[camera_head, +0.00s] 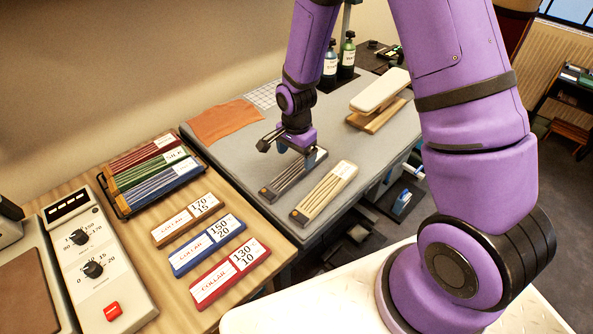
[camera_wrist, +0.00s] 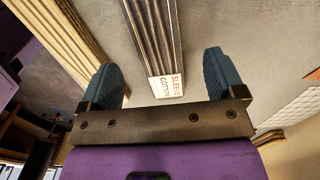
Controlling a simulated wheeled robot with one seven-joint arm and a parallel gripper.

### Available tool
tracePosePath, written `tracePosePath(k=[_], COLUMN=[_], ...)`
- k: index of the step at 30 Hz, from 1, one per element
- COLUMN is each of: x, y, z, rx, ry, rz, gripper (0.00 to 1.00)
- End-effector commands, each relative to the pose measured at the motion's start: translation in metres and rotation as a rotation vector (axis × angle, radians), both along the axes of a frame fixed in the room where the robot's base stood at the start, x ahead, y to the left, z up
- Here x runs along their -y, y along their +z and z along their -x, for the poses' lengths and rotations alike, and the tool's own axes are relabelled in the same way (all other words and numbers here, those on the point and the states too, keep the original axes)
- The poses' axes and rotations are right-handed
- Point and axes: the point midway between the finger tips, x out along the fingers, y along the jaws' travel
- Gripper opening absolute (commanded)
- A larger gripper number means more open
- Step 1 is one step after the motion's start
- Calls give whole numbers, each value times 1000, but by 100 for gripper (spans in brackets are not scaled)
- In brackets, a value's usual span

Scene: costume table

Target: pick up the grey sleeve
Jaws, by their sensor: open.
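The grey sleeve (camera_head: 287,182) is a long, flat, pleated strip lying on the grey padded table in the head view. In the wrist view the grey sleeve (camera_wrist: 152,38) runs away from me, with a white label reading "SLEEVE COTTON" at its near end. My gripper (camera_head: 297,153) is above the labelled far end of the sleeve and partly hides it. In the wrist view my gripper (camera_wrist: 160,78) is open, its two blue-grey fingers apart on either side of the label end. Nothing is held between them.
A cream pleated strip (camera_head: 322,194) lies close beside the grey one, to its right. A padded wooden stand (camera_head: 378,100) and bottles (camera_head: 347,55) stand farther back. An orange cloth (camera_head: 224,121) lies left. Collar blocks (camera_head: 208,245) and a strip rack (camera_head: 151,172) sit on the wooden table.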

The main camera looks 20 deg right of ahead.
Motion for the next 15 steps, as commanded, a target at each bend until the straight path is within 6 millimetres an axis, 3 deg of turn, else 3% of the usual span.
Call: tracePosePath(k=[9,15], x=[-1,-1], y=[-40,-47], z=[5,5], rx=[-3,-1], ry=[1,0], rz=[1,0], gripper=[88,88])
